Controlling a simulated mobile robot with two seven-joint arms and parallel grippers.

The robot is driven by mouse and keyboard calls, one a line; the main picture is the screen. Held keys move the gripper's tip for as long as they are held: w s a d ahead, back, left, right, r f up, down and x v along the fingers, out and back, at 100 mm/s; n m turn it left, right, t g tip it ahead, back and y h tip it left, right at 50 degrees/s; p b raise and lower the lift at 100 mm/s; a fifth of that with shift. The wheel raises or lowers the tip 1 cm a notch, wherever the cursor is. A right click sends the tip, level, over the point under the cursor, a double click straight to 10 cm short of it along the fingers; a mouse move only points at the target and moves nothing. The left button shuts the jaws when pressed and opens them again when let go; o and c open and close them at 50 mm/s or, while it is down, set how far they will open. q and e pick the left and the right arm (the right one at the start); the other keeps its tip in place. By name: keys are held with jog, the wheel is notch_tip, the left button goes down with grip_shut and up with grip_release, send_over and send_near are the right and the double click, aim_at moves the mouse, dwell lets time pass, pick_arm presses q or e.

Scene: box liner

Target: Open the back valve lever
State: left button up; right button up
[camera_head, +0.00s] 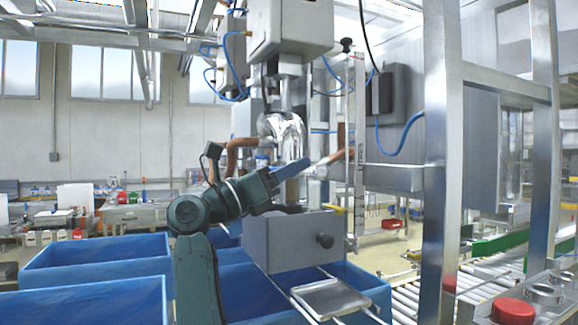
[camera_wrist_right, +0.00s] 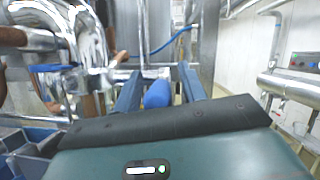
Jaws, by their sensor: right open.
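My right gripper (camera_head: 291,168) is raised to the filler's metal pipework (camera_head: 283,130) in the head view. In the right wrist view, its two blue fingers (camera_wrist_right: 160,76) are apart. A blue lever handle (camera_wrist_right: 157,94) shows between them, with clear space to each finger. I cannot tell how far ahead it is. Another blue part (camera_wrist_right: 50,68) sits on the shiny pipe at the left of the wrist view. I cannot tell for sure which is the back lever. My left gripper is not in view.
A steel post (camera_head: 438,160) stands to the right. A metal tray (camera_head: 330,298) and a roller conveyor (camera_head: 480,285) lie lower right.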

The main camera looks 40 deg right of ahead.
jog(key=shift+c, duration=0.3)
grip_shut()
dwell(0.3)
